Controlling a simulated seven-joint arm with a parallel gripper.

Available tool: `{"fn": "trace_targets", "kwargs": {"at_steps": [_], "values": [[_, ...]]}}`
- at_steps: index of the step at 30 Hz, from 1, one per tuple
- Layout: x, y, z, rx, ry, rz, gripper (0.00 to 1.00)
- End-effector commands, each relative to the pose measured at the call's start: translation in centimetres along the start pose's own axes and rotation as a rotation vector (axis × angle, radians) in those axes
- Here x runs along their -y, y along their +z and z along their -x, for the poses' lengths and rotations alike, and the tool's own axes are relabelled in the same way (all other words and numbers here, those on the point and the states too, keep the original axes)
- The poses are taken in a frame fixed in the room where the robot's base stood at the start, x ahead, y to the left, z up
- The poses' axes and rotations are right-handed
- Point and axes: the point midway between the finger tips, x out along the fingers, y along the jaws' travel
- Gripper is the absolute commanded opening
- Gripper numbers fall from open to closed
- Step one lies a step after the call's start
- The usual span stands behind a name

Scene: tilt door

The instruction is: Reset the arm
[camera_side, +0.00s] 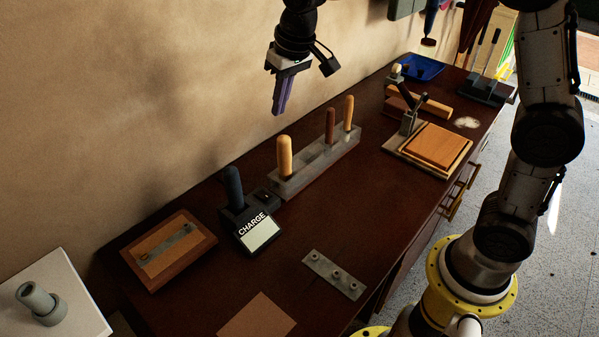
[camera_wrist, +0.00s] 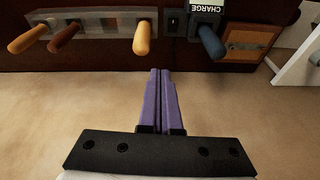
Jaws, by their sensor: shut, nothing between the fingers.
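My gripper (camera_side: 283,93) hangs in the air above the back edge of the table, in front of the wall. Its purple fingers point down and are shut with nothing between them. In the wrist view my gripper (camera_wrist: 160,75) shows its two fingers side by side, touching. It is clear of the things on the table, with the tool rack (camera_side: 318,160) below it and a little to the right. My arm's upper links show at the right of the side view.
The dark brown table (camera_side: 340,210) carries the rack with several wooden handles, a charge station (camera_side: 258,232) with a dark blue handle (camera_side: 234,188), a hinged wooden board (camera_side: 168,247), a metal plate (camera_side: 334,274) and a clamp fixture (camera_side: 432,147). A blue tray (camera_side: 420,67) sits at the far end.

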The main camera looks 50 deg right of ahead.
Motion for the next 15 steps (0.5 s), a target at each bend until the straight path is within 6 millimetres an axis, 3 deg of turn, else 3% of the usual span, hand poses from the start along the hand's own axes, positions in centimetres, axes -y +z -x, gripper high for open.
{"fn": "trace_targets", "kwargs": {"at_steps": [1, 6, 10, 15], "values": [[-0.7, 1.2, 2.4, -0.035, -0.003, -0.006, 0.00], [-2.7, 5.9, 8.1, -0.129, -0.008, -0.016, 0.00], [-4.1, 10.4, 10.9, -0.191, -0.007, -0.017, 0.00], [-5.6, 17.1, 12.5, -0.259, 0.001, -0.009, 0.00]]}}
